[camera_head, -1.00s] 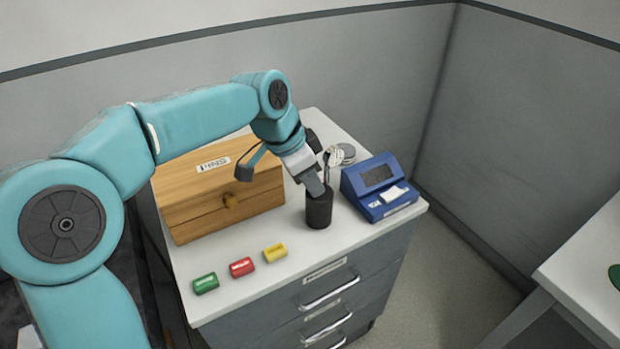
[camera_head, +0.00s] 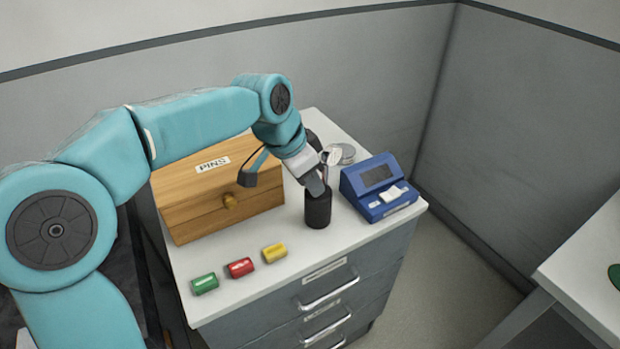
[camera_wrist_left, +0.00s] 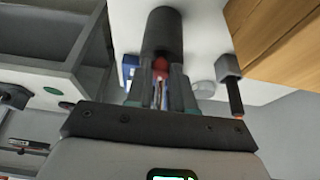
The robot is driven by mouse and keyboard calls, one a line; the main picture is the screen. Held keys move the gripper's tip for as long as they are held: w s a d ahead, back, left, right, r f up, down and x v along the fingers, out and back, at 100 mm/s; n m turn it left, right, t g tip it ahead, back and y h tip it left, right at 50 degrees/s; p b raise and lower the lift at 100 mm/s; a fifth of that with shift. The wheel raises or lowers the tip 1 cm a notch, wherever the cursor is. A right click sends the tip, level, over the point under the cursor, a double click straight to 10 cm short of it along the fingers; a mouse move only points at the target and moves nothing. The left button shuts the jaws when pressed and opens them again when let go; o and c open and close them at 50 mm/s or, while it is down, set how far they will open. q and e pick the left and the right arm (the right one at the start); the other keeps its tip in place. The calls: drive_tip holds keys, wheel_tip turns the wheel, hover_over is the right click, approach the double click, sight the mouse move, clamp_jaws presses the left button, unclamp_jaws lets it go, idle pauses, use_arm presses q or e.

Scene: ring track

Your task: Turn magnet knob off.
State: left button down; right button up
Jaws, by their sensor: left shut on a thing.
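In the left wrist view the dark cylinder (camera_wrist_left: 163,32) lies just beyond the fingertips. My left gripper (camera_wrist_left: 161,78) is shut on a small red piece (camera_wrist_left: 160,66) at the near end of the cylinder. I cannot tell for sure whether this red piece is the magnet knob. The fingers hide most of it, and the head view does not show it clearly. My right gripper is in neither view.
A wooden box labelled PINS (camera_head: 222,190) stands to the left. A blue device with a screen (camera_head: 380,188) stands close on the right. A round silvery thing (camera_head: 345,153) sits behind.

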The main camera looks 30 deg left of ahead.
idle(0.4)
use_arm(q)
drive_tip(key=c, duration=1)
unclamp_jaws()
drive_tip(key=shift+r, duration=0.1)
drive_tip(key=p+v, duration=0.3)
drive_tip(key=v, duration=1.3)
drive_tip(key=shift+s+r, duration=0.1)
drive_tip(key=shift+s, duration=0.05)
